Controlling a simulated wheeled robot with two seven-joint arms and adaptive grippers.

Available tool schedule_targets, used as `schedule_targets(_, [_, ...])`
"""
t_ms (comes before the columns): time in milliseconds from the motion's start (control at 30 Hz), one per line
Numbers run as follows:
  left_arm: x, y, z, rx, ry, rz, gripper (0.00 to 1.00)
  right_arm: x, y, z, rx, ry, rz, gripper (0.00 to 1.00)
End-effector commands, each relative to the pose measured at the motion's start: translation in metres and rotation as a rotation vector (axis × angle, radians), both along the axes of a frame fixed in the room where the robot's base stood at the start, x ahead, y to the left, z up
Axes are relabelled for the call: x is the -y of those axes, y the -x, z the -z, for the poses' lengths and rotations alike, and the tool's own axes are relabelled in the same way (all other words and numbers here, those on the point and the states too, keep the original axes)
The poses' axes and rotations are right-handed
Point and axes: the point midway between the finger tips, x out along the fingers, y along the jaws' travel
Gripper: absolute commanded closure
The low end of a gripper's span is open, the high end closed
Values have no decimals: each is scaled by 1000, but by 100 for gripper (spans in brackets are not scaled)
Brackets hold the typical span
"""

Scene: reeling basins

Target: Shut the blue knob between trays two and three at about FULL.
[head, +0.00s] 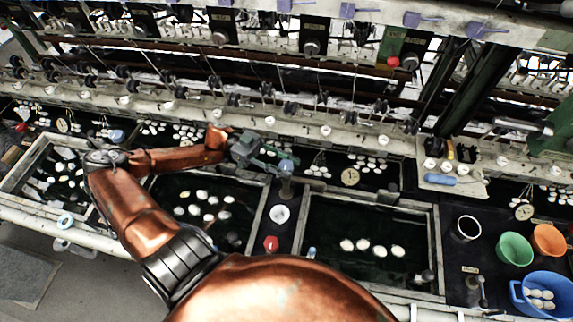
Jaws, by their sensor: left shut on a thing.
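The blue knob (287,166) stands at the far end of the dark strip between the middle tray (256,211) and the right tray (303,225). My left gripper (284,163) reaches in from the left and is shut on the knob. The fingers hide part of the knob, and its pointer or any FULL mark is too small to read. Both trays hold dark water with several white cocoons. My right gripper is not in view.
A round dial (350,177) lies behind the right tray. Green (514,249), orange (549,240) and blue (541,299) bowls stand at right. Reeling machinery runs along the back.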

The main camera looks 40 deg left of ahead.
Motion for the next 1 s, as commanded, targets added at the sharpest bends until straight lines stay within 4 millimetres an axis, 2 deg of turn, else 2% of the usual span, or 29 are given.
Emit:
schedule_targets(67, [0, 1, 0, -1, -1, 2, 93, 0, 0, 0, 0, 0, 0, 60])
schedule_targets(100, [0, 1, 0, -1, -1, 1, 68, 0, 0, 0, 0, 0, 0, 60])
schedule_targets(367, [0, 0, 0, 0, 0, 0, 50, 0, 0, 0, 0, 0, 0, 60])
schedule_targets(733, [-6, 1, 1, 0, -2, -2, 50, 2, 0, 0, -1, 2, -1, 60])
schedule_targets(867, [-25, 6, 1, -1, -4, -2, 50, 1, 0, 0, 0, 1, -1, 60])
schedule_targets(1000, [-54, 12, 1, -3, -3, -4, 50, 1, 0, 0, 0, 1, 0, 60])
